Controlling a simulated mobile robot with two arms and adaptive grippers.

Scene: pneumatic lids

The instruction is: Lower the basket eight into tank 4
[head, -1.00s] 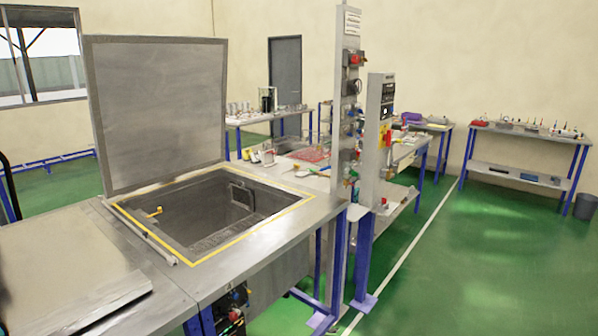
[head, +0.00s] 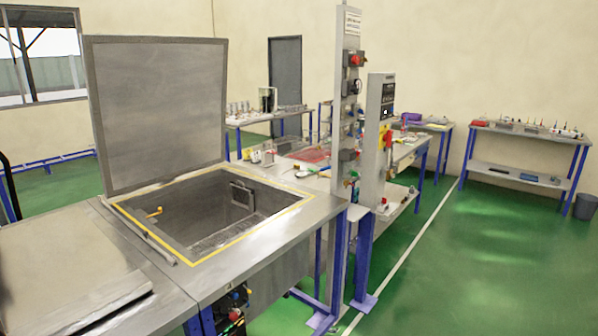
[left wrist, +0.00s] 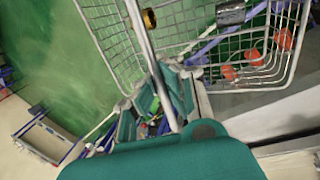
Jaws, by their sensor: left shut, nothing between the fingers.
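An open tank (head: 200,222) with a yellow border is set into the steel bench in the head view, its square lid (head: 160,110) raised upright behind it. I cannot read a tank number on it. In the left wrist view a wire basket (left wrist: 288,50) holds a few orange pieces (left wrist: 254,57), and a metal bar (left wrist: 148,55) runs down from it to my teal left gripper (left wrist: 168,130). The gripper is shut, with its fingertips partly hidden; I cannot tell whether the bar touches it. Neither gripper nor the basket shows in the head view.
A steel cover (head: 65,265) lies on the bench left of the tank. A control post (head: 347,110) with valves and a second panel (head: 378,130) stand right of the tank. Further benches (head: 525,135) stand along the walls. The green floor (head: 480,260) on the right is clear.

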